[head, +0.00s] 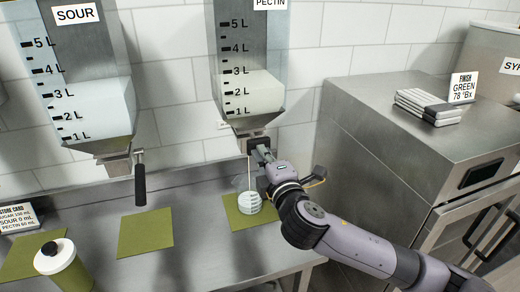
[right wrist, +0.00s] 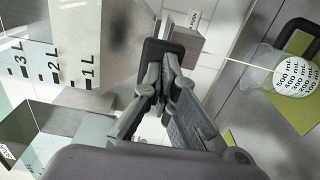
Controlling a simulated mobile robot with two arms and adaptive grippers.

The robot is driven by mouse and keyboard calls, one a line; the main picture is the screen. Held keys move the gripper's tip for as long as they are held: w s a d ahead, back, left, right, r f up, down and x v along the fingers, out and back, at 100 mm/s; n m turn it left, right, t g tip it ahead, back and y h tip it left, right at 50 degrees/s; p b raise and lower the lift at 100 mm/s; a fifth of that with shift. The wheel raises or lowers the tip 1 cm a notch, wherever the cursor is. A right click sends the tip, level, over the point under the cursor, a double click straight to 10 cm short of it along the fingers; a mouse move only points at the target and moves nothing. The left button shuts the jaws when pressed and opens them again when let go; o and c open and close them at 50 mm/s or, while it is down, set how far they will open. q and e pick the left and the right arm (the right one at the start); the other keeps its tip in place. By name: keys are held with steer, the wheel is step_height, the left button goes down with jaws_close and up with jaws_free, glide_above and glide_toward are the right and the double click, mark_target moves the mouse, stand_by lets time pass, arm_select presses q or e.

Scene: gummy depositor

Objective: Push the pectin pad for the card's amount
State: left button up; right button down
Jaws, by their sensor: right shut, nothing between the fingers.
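The clear pectin hopper (head: 250,55) hangs on the wall, with pale contents up to about the 3 L mark. My right gripper (head: 261,152) is shut and empty, its fingertips against the dark pectin pad (right wrist: 153,68) below the hopper; the right wrist view also shows the fingertips (right wrist: 166,82) there. A thin pale stream falls from the outlet into a clear measuring beaker (head: 250,202), which also shows in the right wrist view (right wrist: 288,72). Its fill level is unclear. The card (head: 17,217) at left appears to read pectin 60 mL. My left gripper is out of view.
The sour hopper (head: 84,75) with a dark hanging handle (head: 140,180) is to the left. Green mats lie on the steel counter, one bare (head: 145,232). A white-lidded green bottle (head: 62,262) stands front left. A steel cabinet (head: 390,150) stands right of my arm.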

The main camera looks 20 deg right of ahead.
steer(key=shift+w, duration=0.85)
steer(key=shift+s+r, duration=0.1)
steer(key=shift+s, duration=1.25)
steer(key=shift+w, duration=0.1)
